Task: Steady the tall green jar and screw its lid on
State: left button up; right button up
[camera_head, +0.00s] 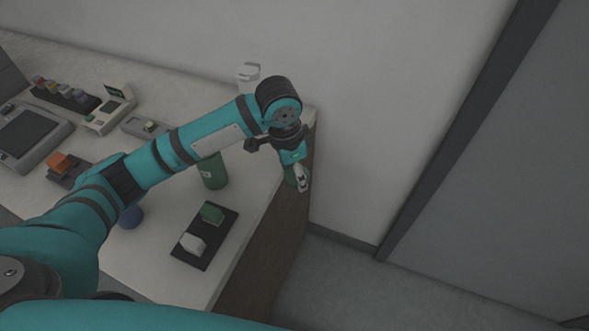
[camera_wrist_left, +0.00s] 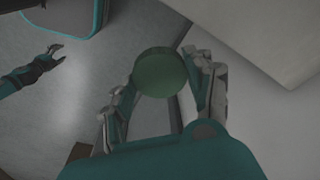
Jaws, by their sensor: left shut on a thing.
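The tall green jar (camera_head: 212,172) stands upright on the counter. My left arm passes in front of its top, so I cannot see its mouth. My left gripper (camera_head: 299,182) is out past the counter's right edge, to the right of the jar and apart from it. It is shut on a round green lid (camera_head: 289,175). In the left wrist view the lid (camera_wrist_left: 160,72) shows as a flat disc between the two fingers (camera_wrist_left: 165,95). My right gripper (camera_wrist_left: 58,54) shows small at the left of that view, with its fingers apart and empty.
A black mat (camera_head: 203,239) with a green and a white block lies in front of the jar. A blue ball (camera_head: 131,217) is left of it. A white container (camera_head: 248,75) stands at the back by the wall. Several devices fill the left side. The counter (camera_head: 262,190) ends at right.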

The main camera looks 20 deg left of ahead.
pick_arm(q)
jog(key=s+a+r+n+y, duration=0.1)
jog(key=s+a+r+n, duration=0.5)
jog(key=s+n, duration=0.4)
jog(key=shift+s+a+r+n+t, duration=0.3)
jog(key=shift+s+a+r+t, duration=0.1)
jog(key=shift+s+a, duration=0.3)
